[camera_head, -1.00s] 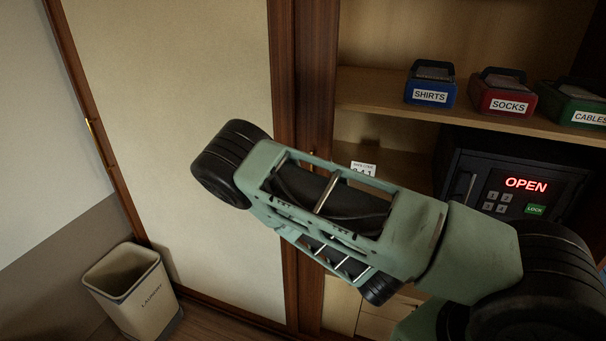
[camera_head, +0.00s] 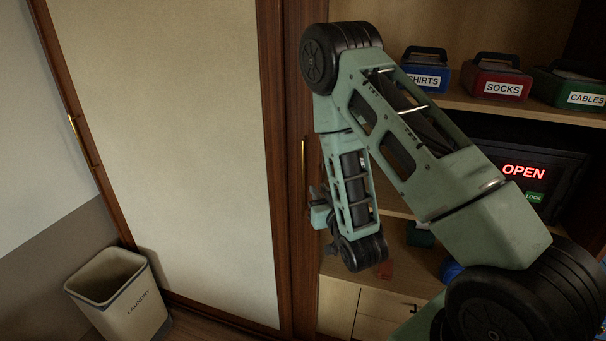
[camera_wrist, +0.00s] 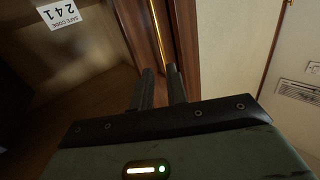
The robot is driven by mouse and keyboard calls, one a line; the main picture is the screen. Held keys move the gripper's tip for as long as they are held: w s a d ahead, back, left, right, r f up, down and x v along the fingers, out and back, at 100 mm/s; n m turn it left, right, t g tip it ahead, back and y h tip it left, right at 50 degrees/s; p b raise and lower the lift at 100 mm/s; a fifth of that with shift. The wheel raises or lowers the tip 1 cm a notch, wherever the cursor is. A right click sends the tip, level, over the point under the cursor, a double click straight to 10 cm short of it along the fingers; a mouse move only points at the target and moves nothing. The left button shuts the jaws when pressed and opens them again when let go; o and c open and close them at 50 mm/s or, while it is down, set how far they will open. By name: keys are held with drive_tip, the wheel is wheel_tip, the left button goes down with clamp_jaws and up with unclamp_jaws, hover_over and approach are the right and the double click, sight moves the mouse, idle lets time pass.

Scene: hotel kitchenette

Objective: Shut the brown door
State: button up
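The wardrobe has a sliding door with a cream panel and brown frame (camera_head: 268,120). Beside its right edge is a brown upright (camera_head: 292,90) with a long brass handle (camera_head: 303,165). The shelves to the right are exposed. My gripper (camera_head: 316,192) is beside the brown upright at the handle's lower part, partly hidden by my arm. In the wrist view, my gripper's two dark fingers (camera_wrist: 160,72) are apart with a narrow gap. The brass handle (camera_wrist: 159,32) runs down toward this gap. I cannot tell whether the fingers touch it.
A laundry bin (camera_head: 118,292) stands at lower left. Another brass handle (camera_head: 82,143) is on the left frame. Blue (camera_head: 425,72), red (camera_head: 495,78) and green (camera_head: 570,88) boxes sit on the shelf. A black safe (camera_head: 560,175) reads OPEN. A 241 card (camera_wrist: 60,14) is inside.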

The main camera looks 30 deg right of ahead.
sight(304, 168)
drive_tip(key=x, duration=0.3)
drive_tip(key=b+x, duration=0.1)
drive_tip(key=x, duration=0.3)
drive_tip(key=r+x, duration=0.1)
drive_tip(key=x, duration=0.3)
drive_tip(key=shift+a, duration=0.1)
drive_tip(key=shift+w, duration=0.7)
clamp_jaws()
